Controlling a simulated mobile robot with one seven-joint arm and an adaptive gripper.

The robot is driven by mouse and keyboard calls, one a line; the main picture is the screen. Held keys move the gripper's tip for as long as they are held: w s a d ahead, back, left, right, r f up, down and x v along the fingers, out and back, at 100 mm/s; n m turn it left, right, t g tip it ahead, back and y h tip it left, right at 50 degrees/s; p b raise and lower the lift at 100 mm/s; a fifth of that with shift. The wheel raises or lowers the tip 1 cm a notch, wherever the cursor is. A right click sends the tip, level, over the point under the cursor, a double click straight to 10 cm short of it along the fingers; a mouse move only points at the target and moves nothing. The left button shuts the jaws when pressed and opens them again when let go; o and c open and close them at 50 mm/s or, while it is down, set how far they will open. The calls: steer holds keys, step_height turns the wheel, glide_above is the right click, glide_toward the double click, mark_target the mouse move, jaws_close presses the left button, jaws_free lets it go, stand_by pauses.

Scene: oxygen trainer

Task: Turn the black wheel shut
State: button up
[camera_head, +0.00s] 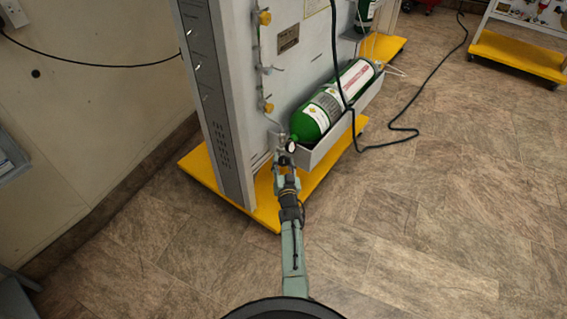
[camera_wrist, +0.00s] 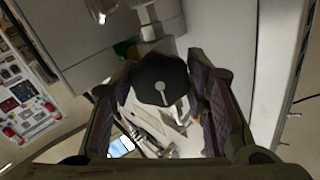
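The black wheel (camera_wrist: 160,80) is a dark, rounded knob with a pale grey mark on its face. In the wrist view it lies between the two fingers of my gripper (camera_wrist: 162,88). The fingers are parted, one on each side of it, close to its edges; I cannot tell whether they touch it. In the head view my gripper (camera_head: 285,162) is at the near, neck end of the green cylinder (camera_head: 312,122). The wheel is too small to make out there.
The cylinder lies in a grey tray (camera_head: 325,145) on the side of a grey cabinet (camera_head: 220,95) with a yellow base (camera_head: 210,180). A black hose (camera_head: 405,130) hangs past the cylinder to the floor.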

steer(key=o, duration=0.4)
steer(key=s, duration=0.8)
steer(key=s+d, duration=0.1)
steer(key=s, duration=0.3)
steer(key=shift+d, duration=0.1)
stand_by(0.5)
